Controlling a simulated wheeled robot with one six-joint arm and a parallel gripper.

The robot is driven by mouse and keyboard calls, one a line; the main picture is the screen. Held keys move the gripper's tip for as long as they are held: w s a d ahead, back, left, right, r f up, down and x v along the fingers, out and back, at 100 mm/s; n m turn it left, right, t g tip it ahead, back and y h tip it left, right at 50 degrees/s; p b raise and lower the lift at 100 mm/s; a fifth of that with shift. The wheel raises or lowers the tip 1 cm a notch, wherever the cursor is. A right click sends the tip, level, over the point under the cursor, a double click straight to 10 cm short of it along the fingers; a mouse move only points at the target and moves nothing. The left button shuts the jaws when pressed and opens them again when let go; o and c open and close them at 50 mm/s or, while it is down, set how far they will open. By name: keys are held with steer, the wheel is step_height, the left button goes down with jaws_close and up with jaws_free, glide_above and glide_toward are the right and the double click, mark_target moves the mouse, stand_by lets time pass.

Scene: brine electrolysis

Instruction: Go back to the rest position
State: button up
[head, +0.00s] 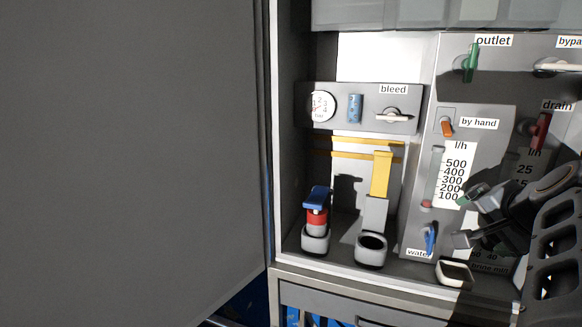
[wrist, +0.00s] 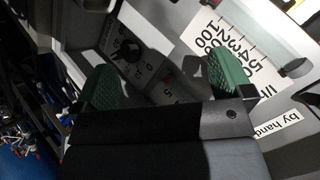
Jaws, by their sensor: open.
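My gripper (head: 466,217) is at the right of the head view, in front of the lower part of the panel, between the l/h scale and the water label. Its jaws are apart, and I see nothing held between them. In the wrist view the two green finger pads (wrist: 163,82) stand wide apart, with the grey panel behind them. My dark arm hides part of the panel's right side. I cannot tell the exact gap between the fingers and the panel.
The blue water handle (head: 431,238) and a flow tube (head: 437,175) are close to my gripper. A red drain handle (head: 541,131) and orange by-hand switch (head: 447,127) are above. A yellow-handled part (head: 381,174) and red-blue part (head: 317,217) stand left. A grey door (head: 130,150) fills the left.

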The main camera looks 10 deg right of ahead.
steer(key=s+a+f+n+g+y, duration=0.3)
steer(key=a+f+n+g, duration=0.2)
steer(key=a+f+n, duration=0.9)
steer(key=a+f, duration=0.8)
steer(key=a, duration=0.1)
steer(key=shift+s, duration=0.2)
steer(key=shift+r, duration=0.1)
